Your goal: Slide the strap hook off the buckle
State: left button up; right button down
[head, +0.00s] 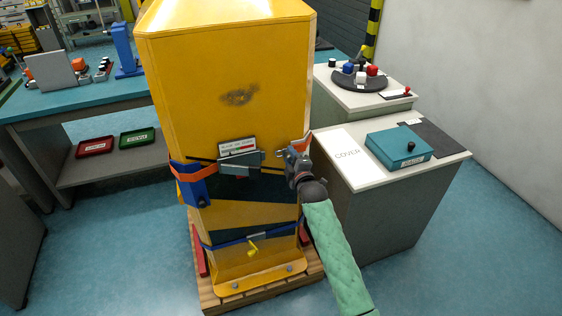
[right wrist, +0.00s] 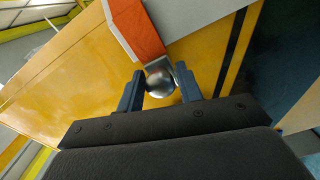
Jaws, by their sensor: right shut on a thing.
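A tall yellow cabinet (head: 225,75) stands in the middle, with a grey metal buckle (head: 240,161) on its front. An orange strap (head: 302,143) shows at the cabinet's right edge; its end, with a metal strap hook (right wrist: 158,80), shows in the right wrist view. My right gripper (head: 288,155) is at the right of the buckle. In the right wrist view its two blue fingers (right wrist: 160,72) are shut on the hook's round, shiny end. Whether the hook still touches the buckle is hidden. My left gripper is not in view.
A blue corner guard (head: 193,187) with an orange strap is on the cabinet's left edge. A lower blue strap and yellow handle (head: 253,247) are below. A white-topped side cabinet with a teal box (head: 398,148) stands close at right. The floor at left is clear.

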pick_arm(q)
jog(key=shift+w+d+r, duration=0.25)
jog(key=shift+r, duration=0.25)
pick_arm(e)
jog(key=shift+w+d, duration=0.3)
jog(key=shift+d, duration=0.5)
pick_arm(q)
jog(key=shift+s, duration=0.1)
pick_arm(e)
jog(key=c, duration=1.3)
grip_release()
jog(key=shift+o, duration=0.9)
jog(key=shift+d, duration=0.15)
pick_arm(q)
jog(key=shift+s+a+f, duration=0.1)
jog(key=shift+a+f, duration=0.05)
